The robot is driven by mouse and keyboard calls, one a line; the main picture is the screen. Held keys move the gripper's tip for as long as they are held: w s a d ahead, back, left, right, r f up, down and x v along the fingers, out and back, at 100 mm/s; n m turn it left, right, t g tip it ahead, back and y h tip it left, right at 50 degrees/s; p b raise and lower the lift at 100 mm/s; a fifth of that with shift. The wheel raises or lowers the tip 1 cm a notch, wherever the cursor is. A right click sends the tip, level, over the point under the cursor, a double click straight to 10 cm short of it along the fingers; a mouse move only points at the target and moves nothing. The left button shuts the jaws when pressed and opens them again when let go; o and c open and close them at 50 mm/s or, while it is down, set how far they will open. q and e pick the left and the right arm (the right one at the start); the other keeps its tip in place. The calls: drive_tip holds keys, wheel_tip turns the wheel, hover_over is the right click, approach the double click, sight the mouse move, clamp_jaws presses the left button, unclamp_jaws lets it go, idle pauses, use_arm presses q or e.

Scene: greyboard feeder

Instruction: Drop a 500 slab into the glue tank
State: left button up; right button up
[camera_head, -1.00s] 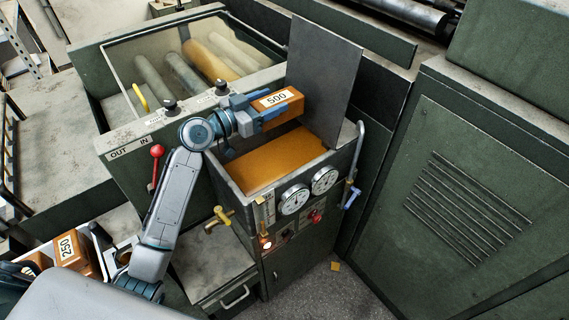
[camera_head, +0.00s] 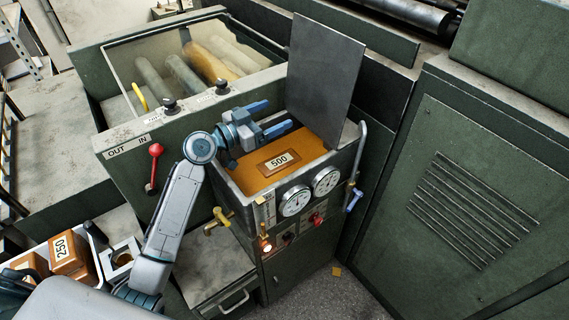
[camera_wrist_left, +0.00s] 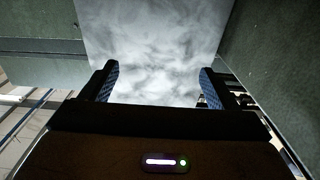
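The 500 slab (camera_head: 279,162) lies label up in the orange glue (camera_head: 307,147) of the glue tank (camera_head: 239,197), with its top showing at the glue surface. My left gripper (camera_head: 280,114) is over the back part of the tank, above and behind the slab, apart from it. Its fingers are spread with nothing between them. The left wrist view also shows the empty gripper (camera_wrist_left: 160,83), with the two blue fingers far apart. My right gripper is not in view.
The tank's dark raised lid (camera_head: 325,72) stands right behind the gripper. Gauges (camera_head: 294,200) and a side handle (camera_head: 356,165) are on the tank. A red-knobbed lever (camera_head: 155,150) is at left.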

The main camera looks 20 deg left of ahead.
use_arm(q)
drive_tip(key=shift+f, duration=0.15)
drive_tip(key=s+d+r+b, duration=0.2)
drive_tip(key=s, duration=0.5)
drive_tip(key=s+d+r+b, duration=0.2)
drive_tip(key=s+d+r, duration=0.1)
drive_tip(key=s, duration=0.5)
drive_tip(key=shift+s+r, duration=0.15)
drive_tip(key=shift+s, duration=0.05)
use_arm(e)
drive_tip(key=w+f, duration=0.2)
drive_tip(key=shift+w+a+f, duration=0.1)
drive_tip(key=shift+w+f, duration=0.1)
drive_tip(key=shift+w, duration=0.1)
